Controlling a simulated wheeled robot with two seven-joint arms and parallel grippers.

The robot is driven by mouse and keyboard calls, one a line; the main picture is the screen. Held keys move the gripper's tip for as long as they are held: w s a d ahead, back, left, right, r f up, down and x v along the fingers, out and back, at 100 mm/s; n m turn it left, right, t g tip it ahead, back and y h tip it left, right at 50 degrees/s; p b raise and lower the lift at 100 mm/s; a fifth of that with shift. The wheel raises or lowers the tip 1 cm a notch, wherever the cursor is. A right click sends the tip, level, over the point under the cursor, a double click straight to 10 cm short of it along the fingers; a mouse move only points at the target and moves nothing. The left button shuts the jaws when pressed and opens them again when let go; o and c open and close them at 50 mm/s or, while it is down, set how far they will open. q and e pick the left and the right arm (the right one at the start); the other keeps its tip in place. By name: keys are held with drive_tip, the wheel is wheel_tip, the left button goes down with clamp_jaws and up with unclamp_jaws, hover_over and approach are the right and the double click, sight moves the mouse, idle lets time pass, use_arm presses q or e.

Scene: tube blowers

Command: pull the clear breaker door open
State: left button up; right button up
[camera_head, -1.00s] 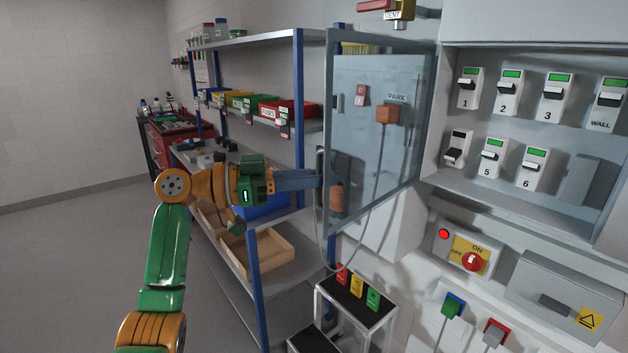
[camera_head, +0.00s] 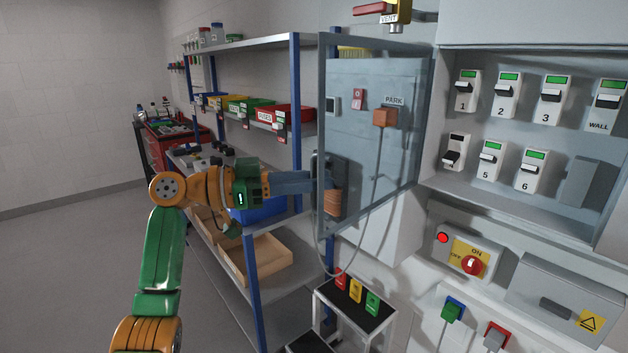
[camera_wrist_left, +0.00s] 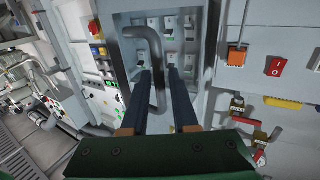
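The clear breaker door (camera_head: 346,125) is a see-through panel in a grey frame in the head view. It stands swung out to the left from the breaker box. My left gripper (camera_head: 312,182) is at the door's outer edge, at its handle. In the left wrist view, the grey bar handle (camera_wrist_left: 157,62) runs down between the two dark fingers of the left gripper (camera_wrist_left: 160,95), which sit close on either side of it. The fingertips are partly hidden in the head view. My right gripper does not show.
Numbered breakers (camera_head: 508,95) sit in the open box at right. A shelf rack (camera_head: 252,161) with bins stands behind my left arm. A small black-topped stand (camera_head: 352,312) is below the door. A cable hangs from the orange plug (camera_head: 384,117).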

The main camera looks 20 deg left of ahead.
use_arm(q)
drive_tip(key=b+v, duration=0.2)
drive_tip(key=v, duration=0.4)
drive_tip(key=shift+s+a, duration=0.2)
drive_tip(key=shift+a, duration=0.05)
